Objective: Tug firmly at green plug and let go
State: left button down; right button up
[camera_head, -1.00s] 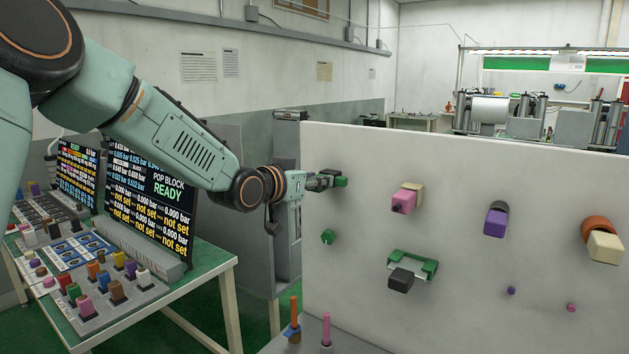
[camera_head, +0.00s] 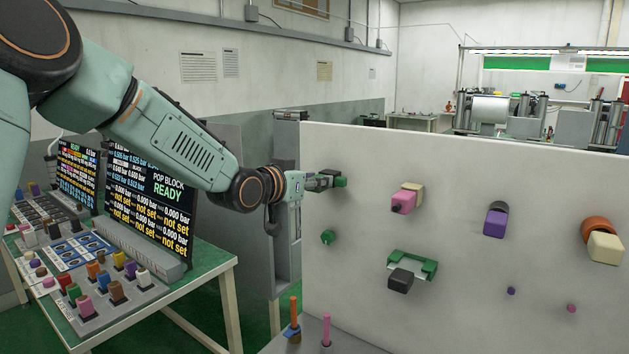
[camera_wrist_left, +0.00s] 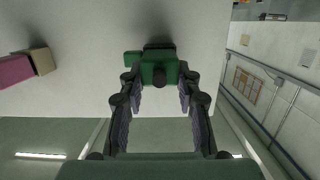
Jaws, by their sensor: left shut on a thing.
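The green plug (camera_head: 340,181) is at the upper left of the upright pale panel (camera_head: 450,300). My left gripper (camera_head: 326,183) reaches it from the left and is shut on it. In the left wrist view the green plug (camera_wrist_left: 159,72) sits between the fingertips of my left gripper (camera_wrist_left: 160,88), close against the panel face. The fingers cover part of its sides. I cannot tell whether the plug is fully seated. My right gripper is not in view.
A pink plug (camera_head: 403,202), a purple plug (camera_head: 495,221) and a cream block (camera_head: 605,247) stick out of the panel to the right. A green bracket with a dark block (camera_head: 401,280) is below. A control desk (camera_head: 120,290) with knobs stands at the left.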

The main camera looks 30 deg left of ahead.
pick_arm(q)
jog(key=shift+f, duration=0.15)
jog(key=c, duration=1.4)
grip_release()
jog(key=o, duration=0.5)
jog(key=shift+w, duration=0.2)
jog(key=shift+o, duration=0.2)
jog(key=shift+s, duration=0.2)
jog(key=shift+s+r, duration=0.2)
jog(key=d+v, duration=0.1)
jog(key=v, duration=0.5)
jog(key=shift+s+a, duration=0.45)
jog(key=shift+a, duration=0.1)
